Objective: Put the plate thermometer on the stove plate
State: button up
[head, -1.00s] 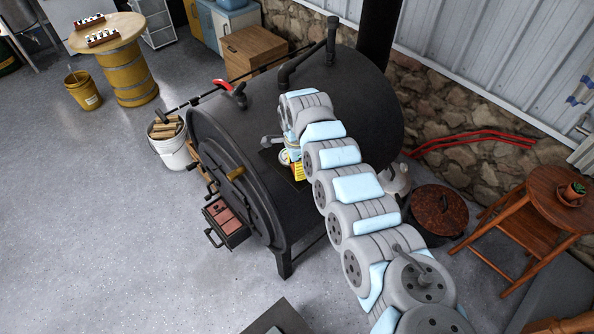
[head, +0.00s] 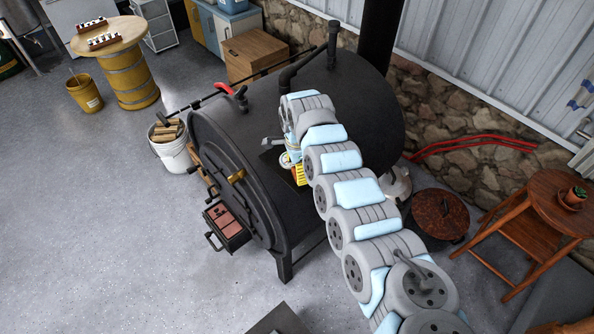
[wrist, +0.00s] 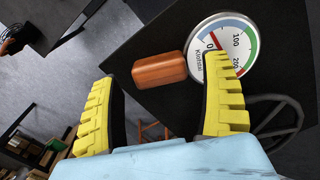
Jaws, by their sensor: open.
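In the wrist view the plate thermometer has a round white dial (wrist: 222,47) with red, blue and green bands and a brown wooden grip (wrist: 159,70) beside it. It lies on a flat black surface (wrist: 185,30), which appears to be the stove plate. The dark square stove plate (head: 283,171) shows on the barrel stove in the head view, partly hidden by my arm. My gripper (wrist: 165,88) is open, its yellow fingers on either side of the wooden grip. The right finger overlaps the dial's lower edge in the picture; contact cannot be told.
The black barrel stove (head: 340,95) fills the centre, with a stovepipe behind. A black spoked ring (wrist: 275,120) is close to the right finger in the wrist view. A lidded pot (head: 440,214) and a wooden stool (head: 555,190) stand right. The floor at left is open.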

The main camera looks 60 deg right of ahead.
notch_tip(320, 180, up, 7)
jog(key=shift+w+f+b, duration=0.1)
jog(key=shift+f+b, duration=0.1)
jog(key=shift+b, duration=0.6)
notch_tip(320, 180, up, 5)
jog(key=shift+f, duration=0.1)
